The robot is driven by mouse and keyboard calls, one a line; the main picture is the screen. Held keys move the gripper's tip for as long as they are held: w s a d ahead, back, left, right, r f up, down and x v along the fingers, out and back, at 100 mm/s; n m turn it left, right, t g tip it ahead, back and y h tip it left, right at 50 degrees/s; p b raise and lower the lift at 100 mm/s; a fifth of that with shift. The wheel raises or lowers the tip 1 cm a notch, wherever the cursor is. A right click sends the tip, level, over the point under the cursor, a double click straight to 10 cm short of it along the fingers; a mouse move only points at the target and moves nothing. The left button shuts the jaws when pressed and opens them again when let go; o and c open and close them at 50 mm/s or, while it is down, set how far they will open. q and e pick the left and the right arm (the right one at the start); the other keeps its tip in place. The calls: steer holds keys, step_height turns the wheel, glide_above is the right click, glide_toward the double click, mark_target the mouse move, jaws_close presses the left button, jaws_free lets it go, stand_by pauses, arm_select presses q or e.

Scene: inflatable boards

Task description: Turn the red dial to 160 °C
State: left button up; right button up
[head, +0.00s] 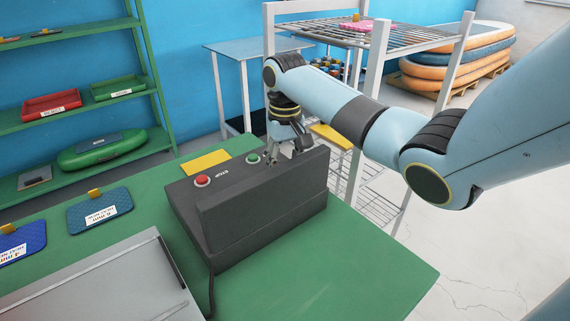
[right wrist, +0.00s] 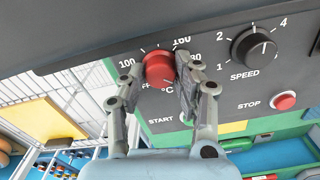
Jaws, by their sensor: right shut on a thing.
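The dark grey control box (head: 265,215) stands on the green table; its dial face points away from the head camera. In the right wrist view, the red dial (right wrist: 159,68) sits on the box's panel (right wrist: 220,78), with 100 printed at its left and 160 at its upper right. The finger partly covers another number on the right. My right gripper (right wrist: 158,82) is shut on the dial, one finger on each side. In the head view my right gripper (head: 289,150) reaches over the box's far side and hides the dial. I cannot read the dial's pointer clearly. My left gripper is out of view.
A black speed knob (right wrist: 254,48) and a red stop button (right wrist: 285,101) are beside the dial. Red (head: 202,180) and green (head: 253,159) buttons show on the box's top. A metal rack (head: 365,110) stands behind my right arm. Blue pads (head: 100,210) lie left.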

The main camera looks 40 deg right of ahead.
jaws_close()
steer(key=shift+r, duration=0.1)
steer(key=n+p, duration=0.3)
steer(key=shift+r, duration=0.15)
steer(key=n+p, duration=0.2)
steer(key=n, duration=0.1)
steer(key=shift+n+p, duration=0.3)
steer(key=shift+p, duration=0.1)
steer(key=n+p, duration=0.2)
steer(key=n, duration=0.2)
steer(key=shift+w+n, duration=0.1)
steer(key=shift+n, duration=0.2)
steer(key=shift+n+p, duration=0.65)
steer(key=shift+n, duration=1.65)
